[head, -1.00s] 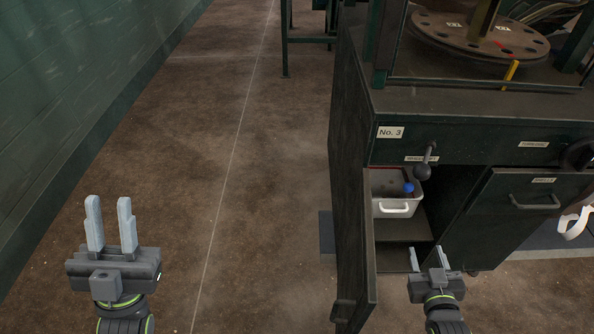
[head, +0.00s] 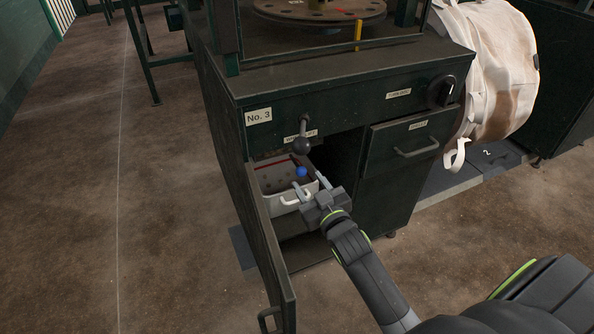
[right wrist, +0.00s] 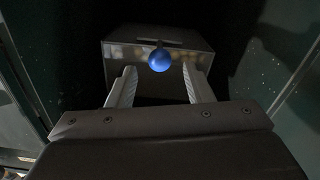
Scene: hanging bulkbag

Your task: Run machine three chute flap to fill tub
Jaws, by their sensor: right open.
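The machine marked No. 3 (head: 258,116) has an open cupboard. A light grey tub (head: 270,180) with a white handle sits inside; its contents are hard to make out. A blue ball knob (head: 301,171) shows above the tub's front right. My right gripper (head: 312,188) is open at the cupboard mouth, close to the knob. In the right wrist view the blue knob (right wrist: 159,60) appears between the two spread fingers (right wrist: 160,80), in front of a grey metal box shape (right wrist: 195,47), possibly the chute. No finger visibly grips it. My left gripper is out of view.
The open cupboard door (head: 262,235) stands left of my right gripper. A dark ball-ended lever (head: 303,144) hangs above the tub. A closed drawer (head: 400,145) and a large white bag (head: 495,70) are at right. The floor at left is clear.

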